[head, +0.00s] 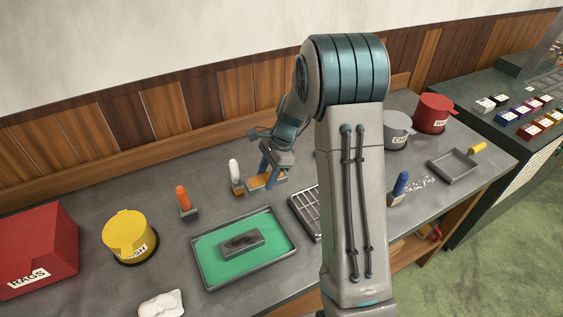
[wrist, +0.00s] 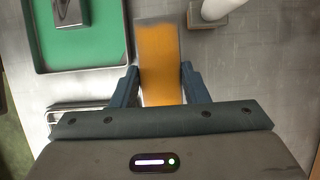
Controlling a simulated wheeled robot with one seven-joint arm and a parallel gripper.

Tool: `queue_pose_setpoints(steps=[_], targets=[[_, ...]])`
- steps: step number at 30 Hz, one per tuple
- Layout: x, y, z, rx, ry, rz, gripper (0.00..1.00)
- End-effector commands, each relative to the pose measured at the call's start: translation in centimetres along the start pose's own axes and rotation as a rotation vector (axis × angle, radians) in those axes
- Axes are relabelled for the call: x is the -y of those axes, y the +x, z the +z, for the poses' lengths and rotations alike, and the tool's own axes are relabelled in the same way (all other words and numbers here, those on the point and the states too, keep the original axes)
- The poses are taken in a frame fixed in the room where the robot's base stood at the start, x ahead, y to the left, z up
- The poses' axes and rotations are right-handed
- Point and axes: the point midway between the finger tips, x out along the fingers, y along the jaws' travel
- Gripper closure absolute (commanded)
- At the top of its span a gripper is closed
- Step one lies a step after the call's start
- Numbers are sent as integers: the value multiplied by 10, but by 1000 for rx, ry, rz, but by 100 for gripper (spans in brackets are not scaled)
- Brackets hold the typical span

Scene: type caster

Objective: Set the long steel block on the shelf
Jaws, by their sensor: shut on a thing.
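My gripper (head: 266,178) is shut on an orange bar with a grey far end; the bar also shows in the wrist view (wrist: 160,75), gripped by its sides and pointing away from the palm. It is over the bench near the back, right of the white-handled brush; I cannot tell if it touches the bench. A grey oblong steel block (head: 242,243) with a dark smear on top lies in the green-lined tray (head: 204,270); part of it shows in the wrist view (wrist: 72,12). A wooden shelf (head: 400,249) shows under the bench at right, partly hidden.
An orange-handled brush (head: 183,198), white-handled brush (head: 235,172), yellow tin (head: 128,234) and red rags box (head: 38,252) stand at left. A blue-handled brush (head: 400,186), grey pan (head: 455,166) and red pot (head: 433,114) are at right.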

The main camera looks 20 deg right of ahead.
Motion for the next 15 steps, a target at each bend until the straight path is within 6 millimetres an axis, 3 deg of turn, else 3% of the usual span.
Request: queue_pose_setpoints(steps=[6, 15], targets=[[5, 21, 18, 1, -2, -1, 100], [5, 39, 14, 1, 1, 0, 100]])
